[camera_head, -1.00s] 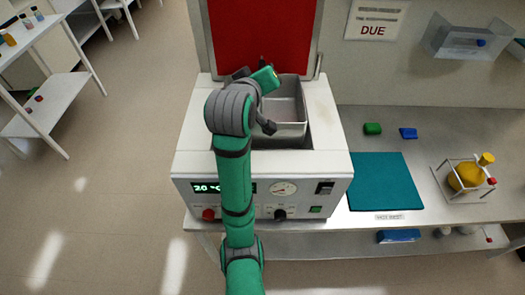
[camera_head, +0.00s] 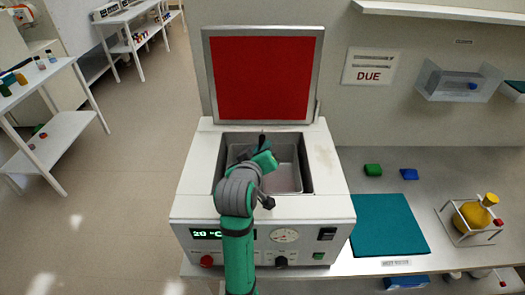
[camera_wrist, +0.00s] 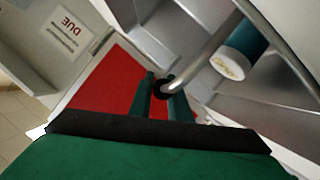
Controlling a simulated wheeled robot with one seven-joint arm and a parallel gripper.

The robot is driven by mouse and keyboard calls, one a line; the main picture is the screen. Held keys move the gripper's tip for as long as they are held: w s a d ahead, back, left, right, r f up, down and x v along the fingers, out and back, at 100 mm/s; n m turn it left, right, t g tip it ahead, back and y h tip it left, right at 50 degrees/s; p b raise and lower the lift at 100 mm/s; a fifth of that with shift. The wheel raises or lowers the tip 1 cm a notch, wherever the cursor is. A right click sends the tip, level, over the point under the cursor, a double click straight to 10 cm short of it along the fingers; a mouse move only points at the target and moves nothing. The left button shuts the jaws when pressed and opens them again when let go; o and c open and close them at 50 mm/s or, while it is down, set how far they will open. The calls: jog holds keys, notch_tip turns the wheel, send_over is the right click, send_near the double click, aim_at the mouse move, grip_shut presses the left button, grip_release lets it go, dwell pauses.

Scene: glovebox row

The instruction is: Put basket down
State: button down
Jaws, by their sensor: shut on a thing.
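The metal basket (camera_head: 287,172) is inside the open well of a white heated bath (camera_head: 195,170). Dark gaps show between it and the well's edge at left and right. My gripper (camera_head: 262,147) is over the well and partly hides the basket. In the wrist view my gripper (camera_wrist: 164,92) is shut on the basket's thin rod handle (camera_wrist: 200,55). A bottle with a teal body and white end (camera_wrist: 238,60) shows by the grey basket wall (camera_wrist: 285,75). I cannot tell whether the basket touches the well floor.
The bath's red-lined lid (camera_head: 262,78) stands open behind the well. A white shelf (camera_head: 60,145) stands left across clear floor.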

jog(key=shift+f, duration=0.85)
jog(key=c, duration=1.6)
grip_release()
jog(key=shift+f, duration=0.1)
jog(key=shift+c, duration=0.2)
jog(key=shift+r, duration=0.4)
jog(key=v, duration=1.2)
jog(key=shift+r, duration=0.2)
